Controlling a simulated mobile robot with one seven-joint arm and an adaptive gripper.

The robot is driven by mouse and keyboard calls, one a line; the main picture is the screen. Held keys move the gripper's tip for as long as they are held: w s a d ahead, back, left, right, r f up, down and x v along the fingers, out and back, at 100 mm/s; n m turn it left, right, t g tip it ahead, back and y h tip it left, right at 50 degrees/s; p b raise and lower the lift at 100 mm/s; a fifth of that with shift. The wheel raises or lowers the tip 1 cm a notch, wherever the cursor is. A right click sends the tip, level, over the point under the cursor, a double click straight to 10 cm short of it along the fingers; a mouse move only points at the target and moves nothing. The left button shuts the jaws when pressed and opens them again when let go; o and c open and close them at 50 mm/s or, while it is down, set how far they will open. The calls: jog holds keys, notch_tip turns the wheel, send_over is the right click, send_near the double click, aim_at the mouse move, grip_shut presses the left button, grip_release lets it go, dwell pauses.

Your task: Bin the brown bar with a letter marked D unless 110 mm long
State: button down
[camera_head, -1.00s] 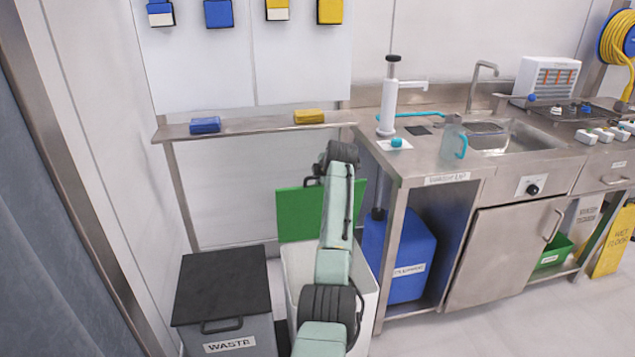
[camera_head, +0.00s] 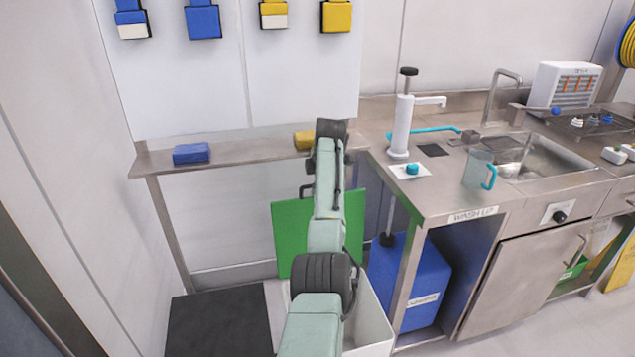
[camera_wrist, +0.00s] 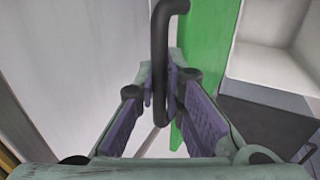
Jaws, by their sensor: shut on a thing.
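No brown bar with a D can be made out in either view. My gripper (camera_wrist: 163,108) is shut on a dark bent handle (camera_wrist: 160,50), seen in the wrist view. The handle appears to belong to the green lid (camera_head: 290,235), which stands upright behind the open white bin (camera_head: 372,325). The green lid also shows in the wrist view (camera_wrist: 208,45), right beside the handle. In the head view my arm hides part of the lid and bin, and my fingers cannot be made out.
A black-lidded bin (camera_head: 218,325) stands left of the white one. A narrow shelf (camera_head: 240,150) above holds a blue block (camera_head: 191,153) and a yellow block (camera_head: 303,140). At right, the steel sink counter (camera_head: 435,185) has a blue container (camera_head: 430,270) under it.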

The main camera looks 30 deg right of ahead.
jog(key=shift+f, duration=0.15)
jog(key=c, duration=1.7)
grip_release()
jog(key=shift+o, duration=0.2)
jog(key=v, duration=1.2)
